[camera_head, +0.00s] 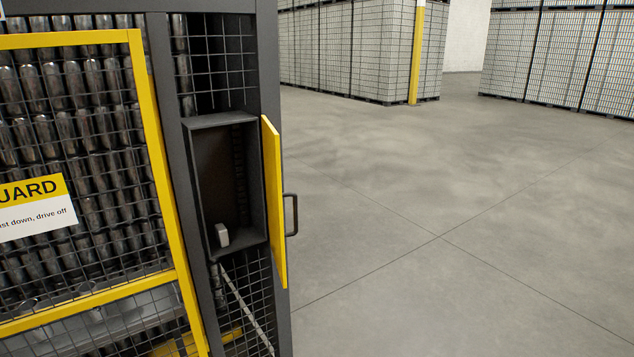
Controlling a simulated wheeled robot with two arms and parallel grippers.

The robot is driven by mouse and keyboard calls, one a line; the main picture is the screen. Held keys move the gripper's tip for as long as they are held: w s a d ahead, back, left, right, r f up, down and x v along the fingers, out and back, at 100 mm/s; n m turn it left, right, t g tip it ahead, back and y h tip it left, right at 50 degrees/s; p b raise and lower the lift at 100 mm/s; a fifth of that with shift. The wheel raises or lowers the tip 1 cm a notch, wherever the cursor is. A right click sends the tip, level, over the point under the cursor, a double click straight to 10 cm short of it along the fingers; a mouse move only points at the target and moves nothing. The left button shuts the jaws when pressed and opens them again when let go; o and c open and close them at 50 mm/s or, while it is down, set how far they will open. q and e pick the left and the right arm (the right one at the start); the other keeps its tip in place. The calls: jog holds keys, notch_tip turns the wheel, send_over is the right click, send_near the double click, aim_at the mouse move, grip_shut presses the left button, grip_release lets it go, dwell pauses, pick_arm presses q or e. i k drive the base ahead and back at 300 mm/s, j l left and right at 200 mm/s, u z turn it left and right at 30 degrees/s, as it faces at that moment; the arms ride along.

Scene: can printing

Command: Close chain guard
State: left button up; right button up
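The chain guard (273,203) is a yellow door panel with a dark bar handle (291,215) on its outer face. It stands swung open at the right side of a dark box-like opening (220,180) in the machine frame, seen nearly edge-on. Inside the opening a dark vertical chain (240,175) shows, and a small white block (222,235) sits near the bottom. Neither of my grippers is in view.
A yellow-framed mesh guard (150,150) with a guard sign (35,207) fills the left, with rows of cans behind it. Bare concrete floor (450,200) lies open to the right. Stacked can pallets (350,50) stand at the back.

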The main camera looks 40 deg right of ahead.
aim_at(271, 136)
jog(key=k+l, duration=0.1)
jog(key=l, duration=0.6)
jog(key=k+l, duration=0.1)
jog(key=l, duration=0.6)
jog(key=k+l, duration=0.1)
jog(key=l, duration=0.6)
